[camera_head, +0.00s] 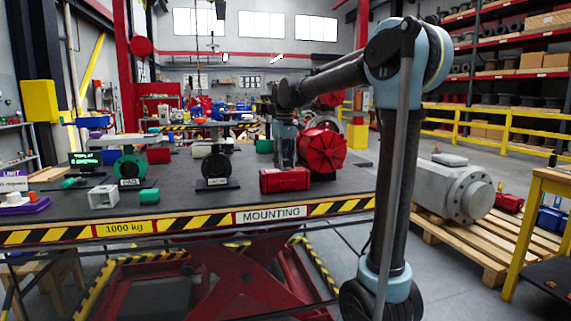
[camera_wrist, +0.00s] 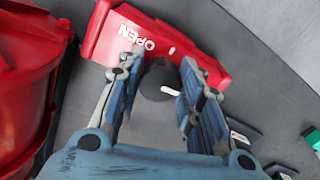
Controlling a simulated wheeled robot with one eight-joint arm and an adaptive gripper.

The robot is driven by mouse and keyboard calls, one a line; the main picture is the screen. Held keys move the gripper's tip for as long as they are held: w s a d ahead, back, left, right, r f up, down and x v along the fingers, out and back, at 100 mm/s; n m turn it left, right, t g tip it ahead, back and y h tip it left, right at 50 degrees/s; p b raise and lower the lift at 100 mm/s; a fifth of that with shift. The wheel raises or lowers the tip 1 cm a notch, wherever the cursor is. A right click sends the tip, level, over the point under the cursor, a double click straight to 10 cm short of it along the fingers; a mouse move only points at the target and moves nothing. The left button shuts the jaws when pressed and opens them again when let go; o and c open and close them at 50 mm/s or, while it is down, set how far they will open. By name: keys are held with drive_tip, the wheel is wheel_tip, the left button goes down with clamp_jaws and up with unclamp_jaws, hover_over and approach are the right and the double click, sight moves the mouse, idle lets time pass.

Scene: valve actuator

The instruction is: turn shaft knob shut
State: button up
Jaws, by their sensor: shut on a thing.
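The shaft knob (camera_wrist: 158,82) is a dark round knob with a white line on its face, seen in the wrist view. It sits beside a red actuator body (camera_wrist: 108,42) with a white OPEN label and a short white tick. My gripper (camera_wrist: 160,78) has one finger on each side of the knob and is shut on it. In the head view my gripper (camera_head: 286,163) reaches down behind the red box (camera_head: 285,180) on the table, and the knob is hidden there.
A large red ribbed round body (camera_head: 323,150) stands close by my gripper; it also fills the left of the wrist view (camera_wrist: 28,85). The lift table (camera_head: 240,192) carries a dark valve (camera_head: 216,167) and a green valve (camera_head: 130,166) to the left.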

drive_tip(key=shift+m, duration=0.7)
drive_tip(key=o, duration=1.1)
drive_tip(key=shift+c, duration=0.2)
wheel_tip(320, 180, up, 12)
drive_tip(key=shift+w, duration=0.1)
